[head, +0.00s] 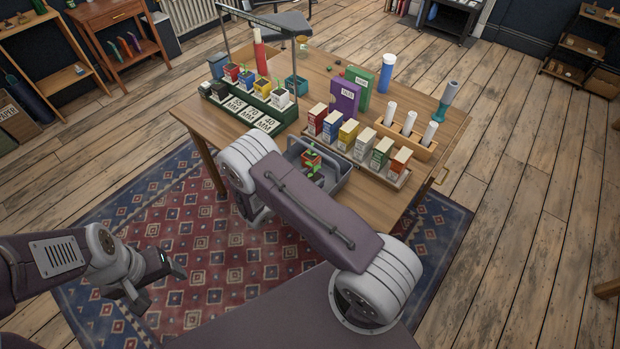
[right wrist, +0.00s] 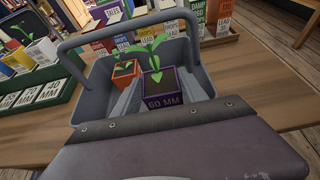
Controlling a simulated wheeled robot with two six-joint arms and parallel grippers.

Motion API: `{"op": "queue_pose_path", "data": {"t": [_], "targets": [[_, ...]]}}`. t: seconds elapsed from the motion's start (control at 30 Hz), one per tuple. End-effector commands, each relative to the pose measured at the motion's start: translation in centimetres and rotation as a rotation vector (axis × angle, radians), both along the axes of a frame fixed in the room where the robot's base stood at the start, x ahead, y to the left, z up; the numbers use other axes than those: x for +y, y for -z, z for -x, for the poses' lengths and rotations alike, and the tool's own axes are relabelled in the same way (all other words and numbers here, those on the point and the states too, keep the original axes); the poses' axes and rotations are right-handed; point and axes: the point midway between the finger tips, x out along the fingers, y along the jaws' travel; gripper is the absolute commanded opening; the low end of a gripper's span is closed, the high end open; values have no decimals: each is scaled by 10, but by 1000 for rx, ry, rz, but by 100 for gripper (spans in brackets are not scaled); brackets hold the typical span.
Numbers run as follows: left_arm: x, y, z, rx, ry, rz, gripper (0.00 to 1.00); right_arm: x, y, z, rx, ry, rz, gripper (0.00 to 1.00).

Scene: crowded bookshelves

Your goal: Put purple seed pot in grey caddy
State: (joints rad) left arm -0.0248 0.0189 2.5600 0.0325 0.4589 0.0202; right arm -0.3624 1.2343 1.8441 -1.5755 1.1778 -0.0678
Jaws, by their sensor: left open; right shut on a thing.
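The purple seed pot (right wrist: 160,98), labelled 60 MM, holds a green seedling and stands upright between the fingers of my right gripper (right wrist: 161,88), which is shut on it. In the right wrist view it is within the outline of the grey caddy (right wrist: 93,96); I cannot tell whether it touches the floor. An orange-red pot (right wrist: 125,72) with a seedling is in the caddy, to its left. In the head view the caddy (head: 342,184) sits at the table's near edge, and my right arm hides the purple pot and right gripper. My left gripper (head: 158,286) is open and empty above the rug.
The caddy's handle (right wrist: 66,47) arches over it. A green rack (head: 272,120) with several potted seedlings stands left of the caddy. A row of seed boxes (head: 348,134) stands close on its right. The wooden table (head: 205,122) has bare room at its left end.

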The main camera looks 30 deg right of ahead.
Motion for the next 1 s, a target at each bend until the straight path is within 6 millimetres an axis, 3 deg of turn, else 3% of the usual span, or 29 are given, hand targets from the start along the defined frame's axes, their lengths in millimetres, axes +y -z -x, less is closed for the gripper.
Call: {"op": "queue_pose_path", "data": {"t": [0.4, 0.43, 0.5, 0.8, 0.93, 1.0], "targets": [[0, 10, 0, 0, 0, 0, 72, 0, 11, 0, -1, 0, 1, 1], [0, 10, 0, 0, 0, 0, 72, 0, 11, 0, 0, 0, 0, 52], [0, 10, 0, 0, 0, 0, 72, 0, 11, 0, 0, 0, 0, 72], [0, 9, 0, 0, 0, 0, 72, 0, 10, 0, 0, 0, 0, 72], [0, -9, 0, 0, 0, 0, 72, 0, -10, 0, 0, 0, 0, 72], [0, 1, 0, -1, 0, 0, 72, 16, -7, 4, -2, -6, -1, 72]]}}
